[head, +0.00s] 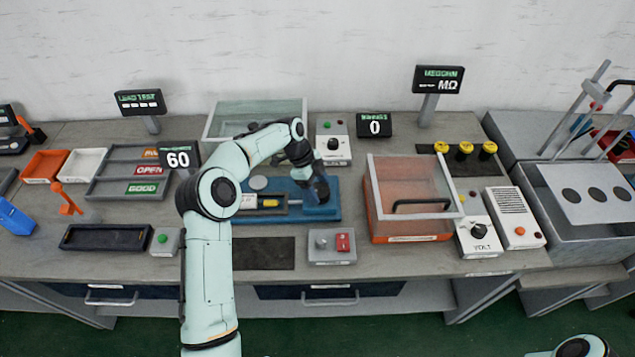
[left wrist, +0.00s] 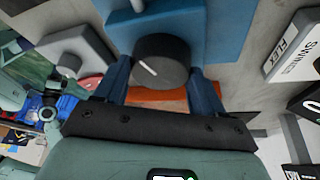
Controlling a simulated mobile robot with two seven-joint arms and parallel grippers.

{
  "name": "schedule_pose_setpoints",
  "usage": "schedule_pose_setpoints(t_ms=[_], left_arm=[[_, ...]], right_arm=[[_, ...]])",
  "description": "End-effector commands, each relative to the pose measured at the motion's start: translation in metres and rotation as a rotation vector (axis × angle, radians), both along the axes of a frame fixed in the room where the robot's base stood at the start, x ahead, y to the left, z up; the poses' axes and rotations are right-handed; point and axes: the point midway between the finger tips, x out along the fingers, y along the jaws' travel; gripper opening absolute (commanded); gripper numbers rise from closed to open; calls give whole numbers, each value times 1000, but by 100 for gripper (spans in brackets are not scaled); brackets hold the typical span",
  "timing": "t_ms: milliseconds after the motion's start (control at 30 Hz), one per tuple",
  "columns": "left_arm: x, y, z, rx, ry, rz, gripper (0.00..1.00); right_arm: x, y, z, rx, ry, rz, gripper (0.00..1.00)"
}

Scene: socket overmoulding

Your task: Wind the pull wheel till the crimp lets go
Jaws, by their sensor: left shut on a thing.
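The blue pull tester (head: 284,212) lies on the bench in the middle of the head view, with a yellow-and-grey piece (head: 270,203) along its top. My left gripper (head: 320,192) is at its right end. In the left wrist view the pull wheel (left wrist: 160,62) is a dark round knob with a white line slanting up to the left. The fingers of my left gripper (left wrist: 162,88) stand on either side of the wheel, shut on it. The crimp is too small to make out. My right gripper is out of frame; only part of that arm shows at the bottom right.
A display reading 60 (head: 178,159) stands left of the tester, and one reading 0 (head: 375,126) behind it. An orange box with a clear lid (head: 410,200) is close on the right.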

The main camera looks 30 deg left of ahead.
Motion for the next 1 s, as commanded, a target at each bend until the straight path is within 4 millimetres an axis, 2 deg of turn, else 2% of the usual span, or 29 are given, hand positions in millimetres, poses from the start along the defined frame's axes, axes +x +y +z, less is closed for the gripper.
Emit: schedule_pose_setpoints(t_ms=[467,500,533,567,867,1000], left_arm=[[1,1,0,1,-4,-17,39],[1,1,0,1,-4,-17,79],[0,1,0,1,-3,-17,89],[0,1,0,1,-3,-17,94],[0,1,1,1,-2,-16,94],[1,6,13,3,-5,-14,94]], right_arm=[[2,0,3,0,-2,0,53],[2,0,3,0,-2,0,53],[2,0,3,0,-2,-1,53],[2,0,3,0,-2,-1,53],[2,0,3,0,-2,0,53],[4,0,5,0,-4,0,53]])
